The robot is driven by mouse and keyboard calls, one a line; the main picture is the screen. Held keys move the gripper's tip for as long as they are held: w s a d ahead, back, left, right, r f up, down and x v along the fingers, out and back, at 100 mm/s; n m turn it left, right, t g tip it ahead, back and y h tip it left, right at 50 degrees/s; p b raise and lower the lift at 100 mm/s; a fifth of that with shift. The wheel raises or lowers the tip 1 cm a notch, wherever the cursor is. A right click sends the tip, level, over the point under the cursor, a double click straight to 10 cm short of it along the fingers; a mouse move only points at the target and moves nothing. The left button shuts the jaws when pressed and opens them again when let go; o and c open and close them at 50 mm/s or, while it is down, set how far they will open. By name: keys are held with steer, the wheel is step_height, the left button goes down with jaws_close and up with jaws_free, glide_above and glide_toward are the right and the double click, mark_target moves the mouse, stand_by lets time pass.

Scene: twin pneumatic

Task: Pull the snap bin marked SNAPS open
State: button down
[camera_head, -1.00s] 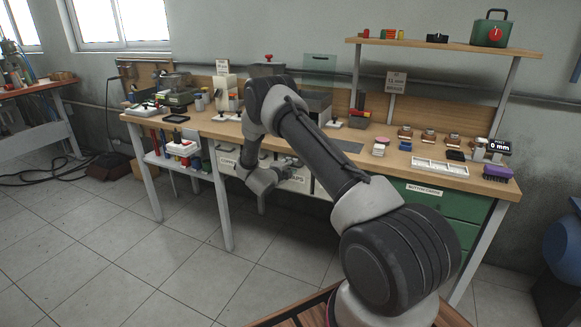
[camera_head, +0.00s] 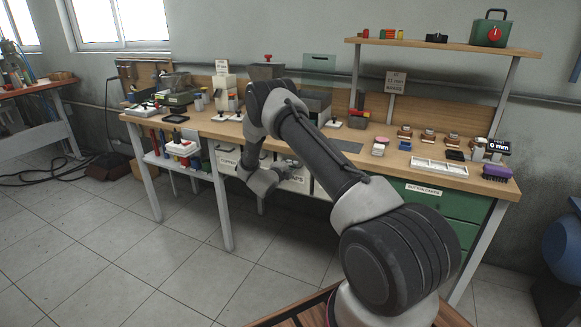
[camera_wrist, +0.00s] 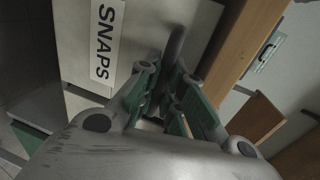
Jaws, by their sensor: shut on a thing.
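The snap bin (camera_wrist: 70,50) is a pale front under the workbench, with a white label reading SNAPS (camera_wrist: 106,40) in the wrist view. In the head view the end of its label (camera_head: 297,180) shows just right of my gripper (camera_head: 262,183). In the wrist view my gripper (camera_wrist: 168,92) is at the bin front beside the label, its green-padded fingers shut on the grey bin handle (camera_wrist: 175,42). The part of the handle between the fingers is mostly hidden.
The wooden workbench (camera_head: 345,143) runs above the bin. A second labelled bin (camera_head: 228,164) is to the left, and a green drawer marked BUTTON CARDS (camera_head: 440,203) to the right. The tiled floor (camera_head: 180,270) in front is clear.

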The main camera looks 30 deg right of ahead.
steer(key=s+a+f+t+h, duration=0.1)
steer(key=s+a+f+h, duration=0.1)
steer(key=s+a+f, duration=0.4)
steer(key=shift+a+f+t, duration=0.3)
steer(key=shift+a+f, duration=0.35)
steer(key=shift+a, duration=0.25)
steer(key=c, duration=1.5)
jaws_free()
steer(key=v, duration=1.2)
steer(key=shift+f, duration=0.15)
